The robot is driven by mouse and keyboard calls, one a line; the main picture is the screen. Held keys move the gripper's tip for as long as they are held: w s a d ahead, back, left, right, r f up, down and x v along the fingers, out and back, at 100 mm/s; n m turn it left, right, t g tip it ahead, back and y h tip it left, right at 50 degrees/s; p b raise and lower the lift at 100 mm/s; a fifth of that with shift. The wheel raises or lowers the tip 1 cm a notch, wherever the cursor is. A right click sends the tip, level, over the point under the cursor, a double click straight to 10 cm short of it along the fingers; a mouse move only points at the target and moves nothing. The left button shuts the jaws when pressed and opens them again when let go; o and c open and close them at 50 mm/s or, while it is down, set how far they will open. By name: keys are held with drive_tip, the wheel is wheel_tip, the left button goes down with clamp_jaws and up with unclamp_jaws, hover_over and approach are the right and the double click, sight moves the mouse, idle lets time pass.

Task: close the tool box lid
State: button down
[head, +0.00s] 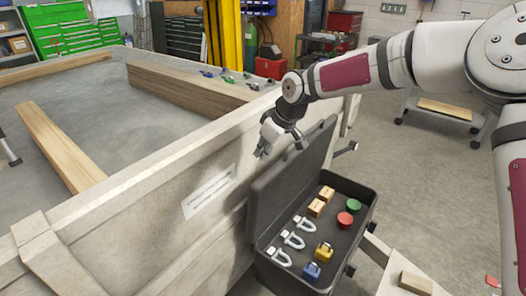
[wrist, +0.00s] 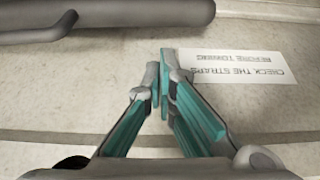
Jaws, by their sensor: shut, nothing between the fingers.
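The dark grey tool box (head: 345,254) stands open beside the trailer's side wall. Its lid (head: 280,192) is raised and tilted back toward that wall. My gripper (head: 262,153) is above and just left of the lid's upper edge, near the trailer wall, apart from the lid as far as I can tell. In the wrist view my gripper (wrist: 164,62) has its teal-padded fingers together with nothing between them. A dark grey rounded edge with a handle-like bar, probably the lid (wrist: 150,14), crosses the top left of the wrist view.
The box holds shackles (head: 293,239), a blue padlock (head: 311,271), a yellow padlock (head: 324,251), wooden blocks and red and green round pieces. The trailer wall (head: 150,215) carries a white label (head: 209,191). Timber beams (head: 190,88) lie on the trailer. Floor to the right is mostly clear.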

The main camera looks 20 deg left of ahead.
drive_tip(key=x, duration=0.7)
drive_tip(key=shift+d, duration=0.15)
